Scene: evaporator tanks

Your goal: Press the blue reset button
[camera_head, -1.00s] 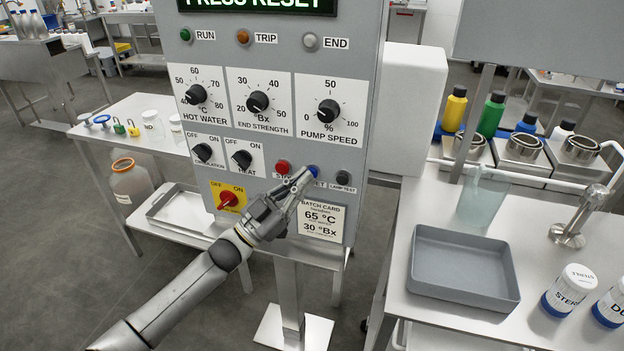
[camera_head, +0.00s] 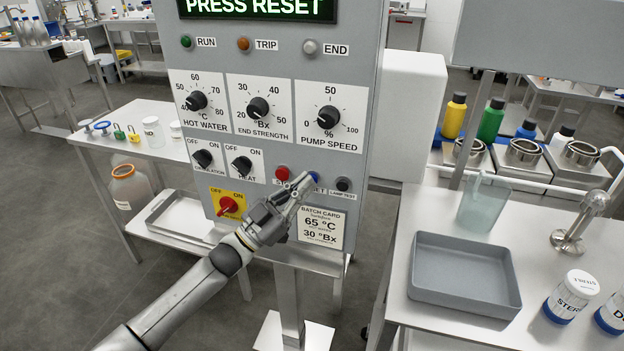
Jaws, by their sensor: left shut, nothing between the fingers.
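The blue reset button (camera_head: 314,177) sits on the lower part of the grey control panel (camera_head: 357,60), between the red button (camera_head: 282,173) and the black lamp test button (camera_head: 344,184). It is partly hidden by my left gripper (camera_head: 303,180). The gripper is shut and empty, and its tips are right at the left side of the blue button. I cannot tell whether they touch it. The display (camera_head: 258,7) at the panel's top reads PRESS RESET. My right gripper is not in view.
Several knobs, a red switch (camera_head: 230,205) and a batch card (camera_head: 320,227) surround the buttons. On the right, a table carries a grey tray (camera_head: 463,275), a clear beaker (camera_head: 482,205) and white jars (camera_head: 570,295). A side table with padlocks (camera_head: 119,132) stands at left.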

